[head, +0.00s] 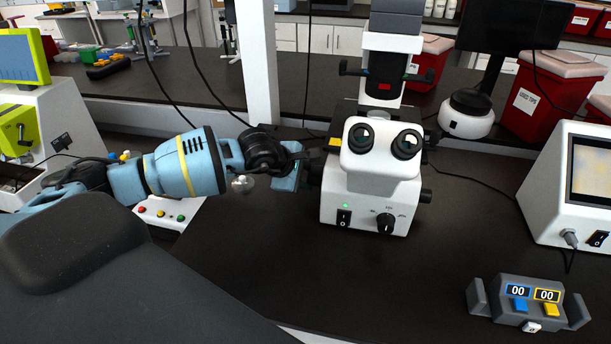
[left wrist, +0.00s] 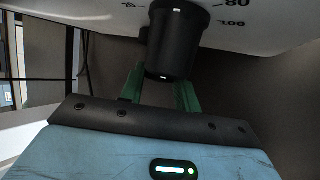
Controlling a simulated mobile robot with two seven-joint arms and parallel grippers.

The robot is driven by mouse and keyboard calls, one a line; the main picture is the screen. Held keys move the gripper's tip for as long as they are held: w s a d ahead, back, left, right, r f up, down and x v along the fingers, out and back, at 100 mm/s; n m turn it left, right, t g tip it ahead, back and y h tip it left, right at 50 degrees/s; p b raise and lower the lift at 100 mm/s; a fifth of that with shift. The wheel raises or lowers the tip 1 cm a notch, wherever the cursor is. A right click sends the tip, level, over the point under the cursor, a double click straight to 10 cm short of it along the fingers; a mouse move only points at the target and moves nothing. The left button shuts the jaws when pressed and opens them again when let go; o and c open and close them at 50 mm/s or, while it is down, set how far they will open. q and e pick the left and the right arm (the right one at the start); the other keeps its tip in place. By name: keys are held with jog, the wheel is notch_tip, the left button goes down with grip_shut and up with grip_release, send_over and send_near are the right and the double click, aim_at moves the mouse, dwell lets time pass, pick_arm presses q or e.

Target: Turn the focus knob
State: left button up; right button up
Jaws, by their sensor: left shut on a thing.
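The white microscope (head: 370,185) stands on the dark bench with its two eyepieces facing me. My left gripper (head: 308,172) reaches in from the left to the microscope's left side. In the left wrist view, the black focus knob (left wrist: 175,40) sticks out of the white body, with dial marks around it. The green fingers of the left gripper (left wrist: 160,92) sit on either side of the knob and are shut on it. In the head view the gripper mostly hides this knob. My right gripper is not in view.
A cell counter (head: 530,302) lies at the front right. A white device with a screen (head: 575,185) stands to the right. Red sharps bins (head: 545,100) stand behind. A white post (head: 258,70) rises behind my left arm. The bench in front of the microscope is clear.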

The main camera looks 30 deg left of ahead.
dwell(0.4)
pick_arm(q)
jog(key=o, duration=1)
jog(key=shift+v, duration=3.95)
jog(key=shift+s+f, duration=0.15)
jog(key=shift+s, duration=0.05)
